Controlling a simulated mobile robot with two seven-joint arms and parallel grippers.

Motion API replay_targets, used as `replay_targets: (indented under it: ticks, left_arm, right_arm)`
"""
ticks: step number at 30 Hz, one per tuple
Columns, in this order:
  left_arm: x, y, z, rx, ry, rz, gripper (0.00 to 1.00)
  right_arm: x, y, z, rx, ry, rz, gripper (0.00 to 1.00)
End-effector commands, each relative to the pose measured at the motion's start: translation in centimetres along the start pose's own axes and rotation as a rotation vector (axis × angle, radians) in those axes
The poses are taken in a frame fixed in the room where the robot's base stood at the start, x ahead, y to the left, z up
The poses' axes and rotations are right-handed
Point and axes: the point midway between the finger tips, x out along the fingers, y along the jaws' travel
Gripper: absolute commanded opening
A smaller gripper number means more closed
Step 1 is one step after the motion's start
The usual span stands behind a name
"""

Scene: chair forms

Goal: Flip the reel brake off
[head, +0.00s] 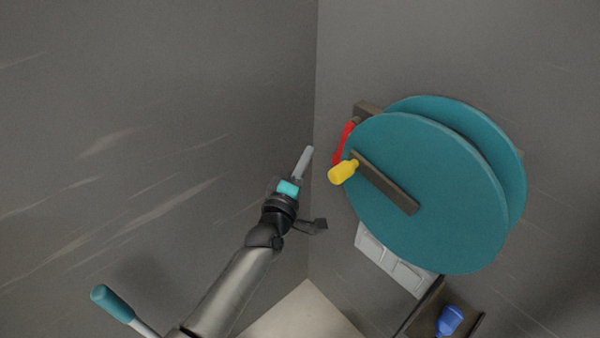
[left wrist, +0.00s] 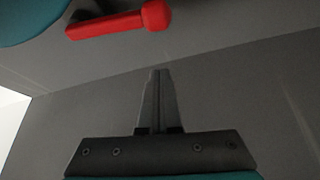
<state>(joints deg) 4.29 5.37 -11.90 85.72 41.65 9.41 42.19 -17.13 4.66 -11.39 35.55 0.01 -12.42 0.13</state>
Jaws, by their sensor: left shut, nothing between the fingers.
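A large teal reel (head: 430,190) with two discs is mounted on the right wall. A dark crank arm with a yellow knob (head: 342,172) sits on its front disc. A red lever (head: 344,142), which looks like the brake, shows at the reel's left edge, partly hidden by the disc. In the left wrist view the red lever (left wrist: 115,24) lies nearly level with its round end at the right. My left gripper (head: 308,150) is shut and empty, left of the lever and apart from it; its closed fingers (left wrist: 158,75) point toward the lever from below. My right gripper is not seen.
A light grey double panel (head: 392,262) is on the wall below the reel. A dark holder with a blue object (head: 450,320) is at lower right. A teal-handled rod (head: 112,303) is at lower left. Grey walls meet in a corner behind my gripper.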

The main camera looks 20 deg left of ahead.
Motion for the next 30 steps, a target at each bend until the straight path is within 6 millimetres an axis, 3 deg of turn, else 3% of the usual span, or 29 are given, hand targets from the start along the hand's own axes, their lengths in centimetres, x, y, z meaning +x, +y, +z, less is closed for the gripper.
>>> replay_targets:
  ticks: [6,9,15,30]
  left_arm:
    - [3.4,0.0,0.0,0.0,0.001,0.002,0.0]
    - [2.6,-0.1,1.8,-0.005,-0.002,-0.003,0.0]
    - [2.0,0.0,3.5,0.0,0.0,-0.001,0.0]
    - [1.8,0.0,3.9,-0.007,0.0,-0.005,0.0]
  right_arm:
    - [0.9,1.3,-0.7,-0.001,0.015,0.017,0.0]
    - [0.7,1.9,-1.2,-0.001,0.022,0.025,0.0]
    - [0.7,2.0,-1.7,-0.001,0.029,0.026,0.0]
    - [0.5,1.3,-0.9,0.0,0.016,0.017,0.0]
